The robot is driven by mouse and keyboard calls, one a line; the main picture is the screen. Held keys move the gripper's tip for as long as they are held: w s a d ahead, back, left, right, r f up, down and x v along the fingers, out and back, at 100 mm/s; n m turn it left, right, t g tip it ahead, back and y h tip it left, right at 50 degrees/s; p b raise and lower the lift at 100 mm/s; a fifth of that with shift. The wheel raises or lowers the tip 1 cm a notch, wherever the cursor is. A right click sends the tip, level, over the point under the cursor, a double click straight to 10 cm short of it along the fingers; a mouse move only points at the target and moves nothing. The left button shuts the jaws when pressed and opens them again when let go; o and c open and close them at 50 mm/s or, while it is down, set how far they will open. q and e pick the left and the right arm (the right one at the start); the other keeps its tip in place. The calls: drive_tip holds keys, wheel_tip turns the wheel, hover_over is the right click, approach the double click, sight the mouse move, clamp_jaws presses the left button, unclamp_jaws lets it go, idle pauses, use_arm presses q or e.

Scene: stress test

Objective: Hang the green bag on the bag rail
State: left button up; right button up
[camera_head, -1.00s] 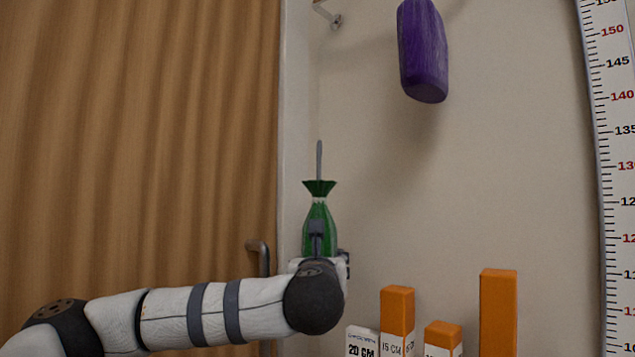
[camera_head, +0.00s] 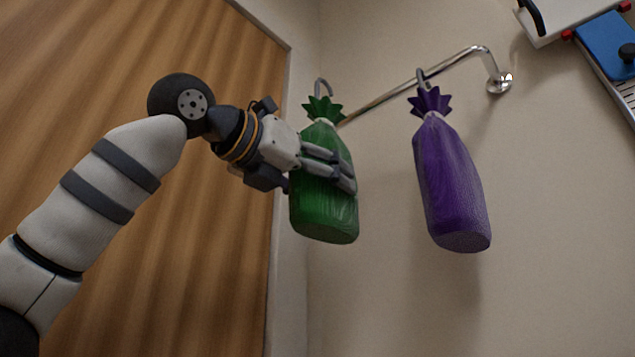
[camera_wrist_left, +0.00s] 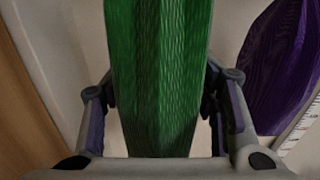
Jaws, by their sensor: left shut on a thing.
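The green bag (camera_head: 325,212) hangs upright in my left gripper (camera_head: 335,170), whose fingers are shut around its middle. The bag's grey hook (camera_head: 323,87) stands up above its frilled top, near the left part of the metal bag rail (camera_head: 430,65). I cannot tell whether the hook touches the rail. In the left wrist view the green bag (camera_wrist_left: 160,75) fills the middle between the fingers. My right gripper is not in view.
A purple bag (camera_head: 452,190) hangs by its hook from the rail, to the right of the green bag. The rail's wall mount (camera_head: 499,82) is at the upper right. A brown curtain-like panel (camera_head: 130,200) fills the left. A blue object (camera_head: 608,48) sits at the top right.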

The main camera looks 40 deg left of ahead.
sight(295, 187)
use_arm(q)
drive_tip(key=w, duration=0.7)
drive_tip(key=shift+w+d, duration=0.15)
drive_tip(key=shift+d, duration=0.1)
drive_tip(key=shift+w+f, duration=0.2)
drive_tip(key=shift+f, duration=1.2)
drive_tip(key=shift+s, duration=0.1)
drive_tip(key=o, duration=1.3)
drive_tip(key=shift+o, duration=0.2)
drive_tip(key=s, duration=1.2)
drive_tip(key=shift+a, duration=0.35)
